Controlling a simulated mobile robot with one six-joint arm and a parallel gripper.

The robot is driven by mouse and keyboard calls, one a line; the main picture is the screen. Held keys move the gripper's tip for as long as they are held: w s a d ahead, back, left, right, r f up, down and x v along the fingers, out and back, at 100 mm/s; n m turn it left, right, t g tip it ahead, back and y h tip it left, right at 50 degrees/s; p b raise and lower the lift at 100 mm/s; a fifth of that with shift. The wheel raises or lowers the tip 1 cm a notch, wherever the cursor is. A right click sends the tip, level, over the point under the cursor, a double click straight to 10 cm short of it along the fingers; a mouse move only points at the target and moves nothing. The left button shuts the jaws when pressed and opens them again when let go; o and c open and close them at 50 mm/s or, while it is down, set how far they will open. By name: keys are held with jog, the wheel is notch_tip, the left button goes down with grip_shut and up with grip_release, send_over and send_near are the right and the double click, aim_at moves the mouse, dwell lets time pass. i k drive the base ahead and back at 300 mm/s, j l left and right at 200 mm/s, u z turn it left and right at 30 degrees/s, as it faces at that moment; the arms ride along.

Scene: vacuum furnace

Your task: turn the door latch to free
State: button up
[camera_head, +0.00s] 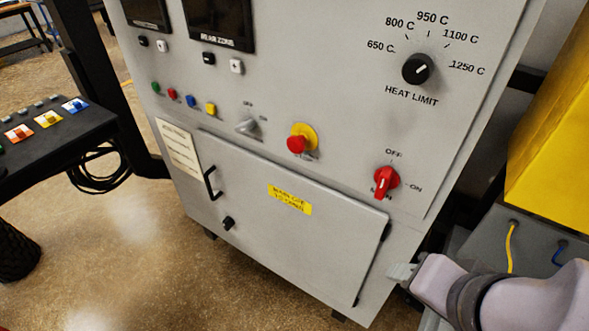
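The grey cabinet door (290,240) fills the lower front of the furnace cabinet and looks closed. A small black knob (228,223), which looks like the door latch, sits near the door's lower left, below a black pull handle (211,183). The latch's exact angle is too small to tell. My gripper (396,273) is at the lower right, beside the cabinet's right edge and far from the latch. Its light grey tip points left; whether the fingers are apart does not show.
Above the door are a red main switch (385,182), a red stop button (297,144), a grey selector (247,126) and a black heat limit dial (416,69). A black control desk (50,140) stands at left. Open floor (140,255) lies left of the door.

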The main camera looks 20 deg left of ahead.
aim_at(228, 223)
jog(key=u, duration=1.5)
jog(key=i+j+u, duration=0.15)
jog(key=i, duration=0.3)
jog(key=i+j+u, duration=0.1)
jog(key=i, duration=0.4)
